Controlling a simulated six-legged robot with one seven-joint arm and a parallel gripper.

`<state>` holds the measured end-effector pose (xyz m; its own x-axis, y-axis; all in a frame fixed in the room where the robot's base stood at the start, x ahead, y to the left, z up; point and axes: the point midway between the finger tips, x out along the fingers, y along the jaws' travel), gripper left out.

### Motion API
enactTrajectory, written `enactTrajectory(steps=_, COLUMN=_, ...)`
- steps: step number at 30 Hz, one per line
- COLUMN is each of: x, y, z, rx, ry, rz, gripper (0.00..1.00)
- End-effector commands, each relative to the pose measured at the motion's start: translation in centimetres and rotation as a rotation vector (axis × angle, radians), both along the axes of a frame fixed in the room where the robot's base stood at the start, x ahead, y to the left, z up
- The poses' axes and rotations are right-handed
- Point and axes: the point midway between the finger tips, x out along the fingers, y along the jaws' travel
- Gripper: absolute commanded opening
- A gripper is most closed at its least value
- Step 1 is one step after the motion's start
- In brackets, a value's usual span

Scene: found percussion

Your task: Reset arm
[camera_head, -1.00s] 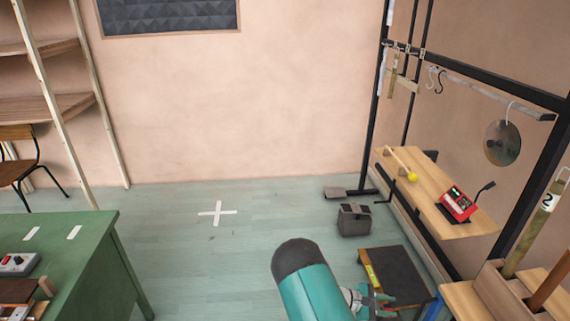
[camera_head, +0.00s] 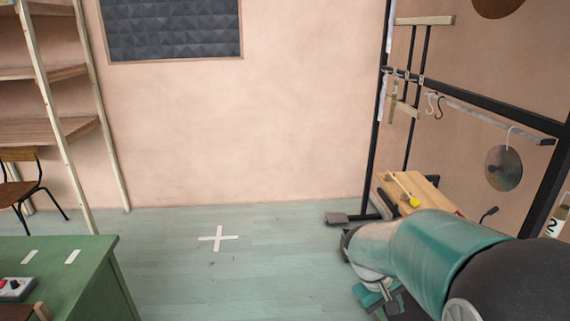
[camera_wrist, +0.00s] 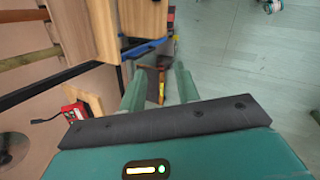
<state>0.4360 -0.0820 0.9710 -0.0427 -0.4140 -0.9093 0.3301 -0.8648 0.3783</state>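My arm reaches in from the lower right of the head view, with my gripper (camera_head: 378,298) low over the floor in front of the black rack. In the wrist view my gripper (camera_wrist: 160,78) has its two green fingers apart, with nothing held between them. Beyond the fingertips I see the floor and a dark low platform (camera_wrist: 153,85). My arm hides much of the rack's lower right part in the head view.
A wooden shelf (camera_head: 429,188) bears a yellow-headed mallet (camera_head: 414,203). A metal disc (camera_head: 503,168) hangs from the rack's bar. A red device (camera_wrist: 75,112) shows in the wrist view. A green table (camera_head: 75,285) stands left; the floor around the white cross (camera_head: 218,238) is clear.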

Motion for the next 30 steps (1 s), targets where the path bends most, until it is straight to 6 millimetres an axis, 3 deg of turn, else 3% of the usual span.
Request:
enactTrajectory(steps=6, x=-3.7, y=2.1, z=5.2, rx=0.147, ry=-0.161, rz=-0.076, gripper=0.32)
enactTrajectory(steps=15, x=-9.2, y=5.1, z=10.5, rx=0.328, ry=-0.377, rz=-0.156, gripper=0.32)
enactTrajectory(steps=24, x=-14.1, y=7.6, z=13.5, rx=0.464, ry=-0.562, rz=-0.206, gripper=0.32)
enactTrajectory(steps=30, x=-15.0, y=8.2, z=13.8, rx=0.490, ry=-0.596, rz=-0.216, gripper=0.32)
